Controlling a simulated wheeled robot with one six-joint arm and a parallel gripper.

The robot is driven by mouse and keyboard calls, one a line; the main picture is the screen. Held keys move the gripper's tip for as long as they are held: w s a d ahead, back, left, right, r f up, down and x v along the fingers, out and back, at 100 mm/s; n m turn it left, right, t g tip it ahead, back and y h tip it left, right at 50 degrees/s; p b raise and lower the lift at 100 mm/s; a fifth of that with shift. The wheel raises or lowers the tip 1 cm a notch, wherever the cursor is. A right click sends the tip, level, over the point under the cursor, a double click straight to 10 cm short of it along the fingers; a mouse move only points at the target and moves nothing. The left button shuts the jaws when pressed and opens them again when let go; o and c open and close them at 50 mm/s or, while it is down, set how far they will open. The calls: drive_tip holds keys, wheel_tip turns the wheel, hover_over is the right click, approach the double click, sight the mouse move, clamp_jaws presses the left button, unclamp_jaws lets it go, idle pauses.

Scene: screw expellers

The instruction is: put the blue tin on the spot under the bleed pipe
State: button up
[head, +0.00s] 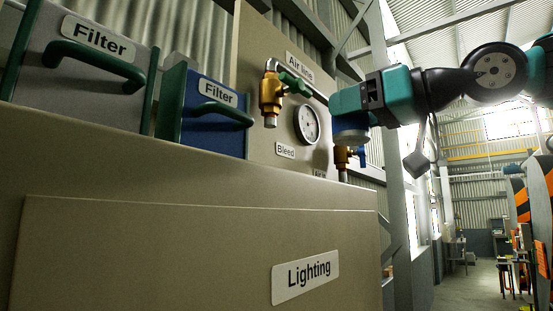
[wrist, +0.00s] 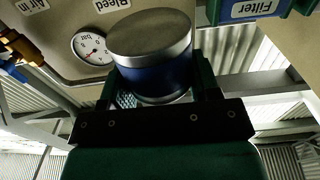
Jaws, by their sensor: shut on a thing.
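The blue tin (head: 352,135) is held off the surface by my gripper (head: 350,116), right of the gauge in the head view. In the wrist view the blue tin (wrist: 155,78) sits between the dark green fingers of my gripper (wrist: 155,88), with a grey end face showing. The bleed pipe (head: 270,122) points down from a brass valve with a green handle, above the "Bleed" label (head: 285,150). The tin is to the right of the pipe and apart from it. The spot under the pipe is hidden behind the cabinet's upper edge.
A round gauge (head: 307,124) is on the panel between pipe and tin. A second brass valve (head: 342,158) with a blue handle is just below the tin. A blue filter box (head: 213,145) with a green handle stands left of the pipe. The "Lighting" cabinet (head: 150,235) fills the foreground.

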drive_tip(key=p+x, duration=0.3)
drive_tip(key=x, duration=0.4)
drive_tip(key=p+x, duration=0.3)
drive_tip(key=x, duration=0.4)
drive_tip(key=shift+r, duration=0.2)
drive_tip(key=f, duration=0.1)
drive_tip(key=f+p, duration=0.2)
drive_tip(key=shift+w+a+f, duration=0.15)
drive_tip(key=shift+a+f, duration=0.05)
drive_tip(key=shift+a, duration=0.05)
drive_tip(key=shift+f, duration=0.2)
drive_tip(key=shift+f+b, duration=0.2)
drive_tip(key=shift+b, duration=0.1)
drive_tip(key=o, duration=1)
drive_tip(key=shift+r, duration=0.1)
drive_tip(key=shift+r, duration=0.15)
